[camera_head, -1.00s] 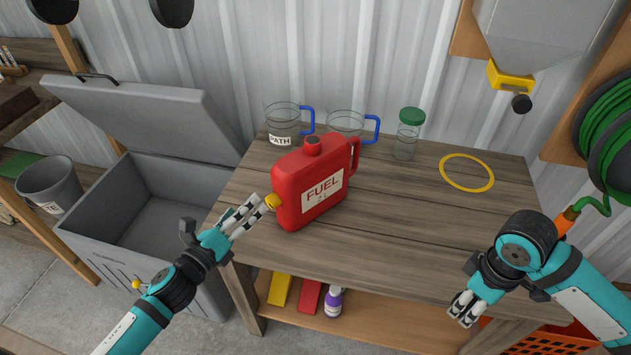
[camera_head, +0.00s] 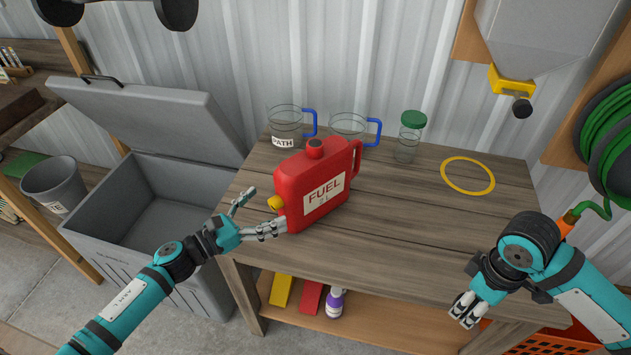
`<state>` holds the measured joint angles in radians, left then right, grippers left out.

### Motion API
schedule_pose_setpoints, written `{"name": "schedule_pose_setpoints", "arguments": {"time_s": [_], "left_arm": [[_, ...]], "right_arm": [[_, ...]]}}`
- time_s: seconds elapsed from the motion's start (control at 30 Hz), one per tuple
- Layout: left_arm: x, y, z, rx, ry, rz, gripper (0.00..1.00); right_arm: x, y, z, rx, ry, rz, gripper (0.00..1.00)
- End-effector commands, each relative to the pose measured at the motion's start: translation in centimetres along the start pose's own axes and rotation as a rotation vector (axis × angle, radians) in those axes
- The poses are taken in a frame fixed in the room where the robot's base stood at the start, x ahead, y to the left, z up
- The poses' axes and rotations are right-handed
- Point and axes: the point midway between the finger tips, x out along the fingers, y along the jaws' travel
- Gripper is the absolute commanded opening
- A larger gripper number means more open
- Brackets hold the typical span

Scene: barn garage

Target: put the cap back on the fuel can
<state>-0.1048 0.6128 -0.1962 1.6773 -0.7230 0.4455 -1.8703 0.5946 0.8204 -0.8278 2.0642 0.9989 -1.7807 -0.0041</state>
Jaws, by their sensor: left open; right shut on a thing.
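The red fuel can (camera_head: 318,190) stands upright on the wooden workbench, its label facing me. A yellow cap-like piece (camera_head: 275,203) sits at its left side; I cannot tell whether it is seated on a spout. A round dark-centred fitting (camera_head: 315,147) is on the can's top. My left gripper (camera_head: 267,213) is open, its fingers spread either side of the yellow piece. The lower finger is close to the can's lower left edge; contact is unclear. My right gripper (camera_head: 465,311) is shut at the bench's front right, on something its fingers hide.
Two clear jugs with blue handles (camera_head: 285,128) (camera_head: 347,127) and a green-lidded jar (camera_head: 410,138) stand behind the can. A yellow ring (camera_head: 467,175) lies on the bench (camera_head: 420,225), right. An open grey chest (camera_head: 165,205) stands left. The bench's middle right is clear.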

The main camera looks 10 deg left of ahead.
Motion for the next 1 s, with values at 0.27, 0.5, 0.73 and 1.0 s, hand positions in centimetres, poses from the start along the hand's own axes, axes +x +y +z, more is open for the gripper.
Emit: {"name": "schedule_pose_setpoints", "arguments": {"time_s": [0.27, 0.5, 0.73, 1.0], "left_arm": [[3.4, 0.0, 0.1, 0.0, 0.0, 0.0, 0.96], [3.5, 0.0, 0.0, 0.0, 0.001, 0.001, 0.96], [5.2, -0.2, 0.6, -0.002, -0.002, 0.0, 0.96], [8.5, -0.3, 0.3, -0.001, 0.0, 0.001, 0.96]], "right_arm": [[-1.1, 0.0, 0.0, 0.0, 0.0, 0.0, 0.31], [-1.1, 0.0, 0.0, 0.0, 0.0, 0.0, 0.31], [-2.2, 0.0, 0.0, 0.0, 0.0, 0.0, 0.31], [-3.2, 0.0, 0.0, 0.0, 0.0, 0.0, 0.31]]}}
